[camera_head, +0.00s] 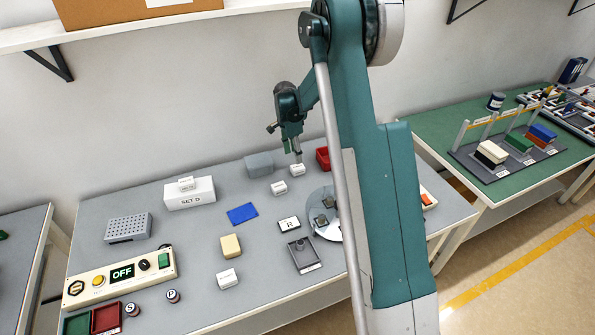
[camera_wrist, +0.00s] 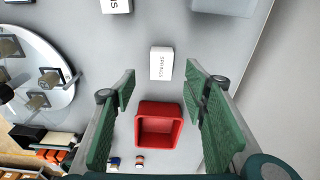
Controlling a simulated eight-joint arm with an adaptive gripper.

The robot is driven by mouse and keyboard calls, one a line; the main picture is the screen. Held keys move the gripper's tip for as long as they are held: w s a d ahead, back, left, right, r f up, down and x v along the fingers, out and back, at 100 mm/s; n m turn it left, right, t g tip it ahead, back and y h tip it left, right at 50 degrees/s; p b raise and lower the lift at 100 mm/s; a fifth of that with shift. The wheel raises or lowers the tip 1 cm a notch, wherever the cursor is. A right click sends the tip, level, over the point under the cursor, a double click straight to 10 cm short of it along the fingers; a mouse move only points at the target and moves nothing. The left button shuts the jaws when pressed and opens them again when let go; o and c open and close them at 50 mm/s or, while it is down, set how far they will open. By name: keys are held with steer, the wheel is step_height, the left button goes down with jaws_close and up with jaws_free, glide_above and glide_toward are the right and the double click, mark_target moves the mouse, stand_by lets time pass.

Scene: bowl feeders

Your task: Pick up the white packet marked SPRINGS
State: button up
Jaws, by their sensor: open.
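The white packet marked SPRINGS (camera_wrist: 161,63) lies on the grey table, its lettering upward, in the upper middle of the wrist view. In the head view it appears to be the small white packet (camera_head: 297,170) just below my gripper (camera_head: 293,151). In the wrist view my gripper (camera_wrist: 160,78) is open, its two green fingers standing apart to the left and right with nothing between the pads. The packet shows between and just beyond the fingertips, apart from them. The height of the fingertips above the packet is hard to tell.
A red bin (camera_wrist: 159,140) stands close to the packet; part of it shows in the head view (camera_head: 322,155). Another white packet (camera_head: 279,188) and a grey block (camera_head: 259,165) lie nearby. A round plate (camera_wrist: 62,88) bears dark parts. A blue pad (camera_head: 242,213) lies nearer the front.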

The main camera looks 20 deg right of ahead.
mark_target(298, 166)
steer(key=shift+w+d+f, duration=0.1)
steer(key=shift+w+f, duration=0.05)
steer(key=shift+f, duration=0.3)
steer(key=shift+w+d+f, duration=0.1)
steer(key=shift+f, duration=0.3)
steer(key=shift+d+f, duration=0.2)
steer(key=shift+f, duration=1.05)
steer(key=shift+f, duration=0.15)
steer(key=shift+d+f, duration=0.2)
steer(key=shift+f, duration=1.05)
steer(key=shift+d+f, duration=0.2)
steer(key=shift+f, duration=1)
steer(key=c, duration=1)
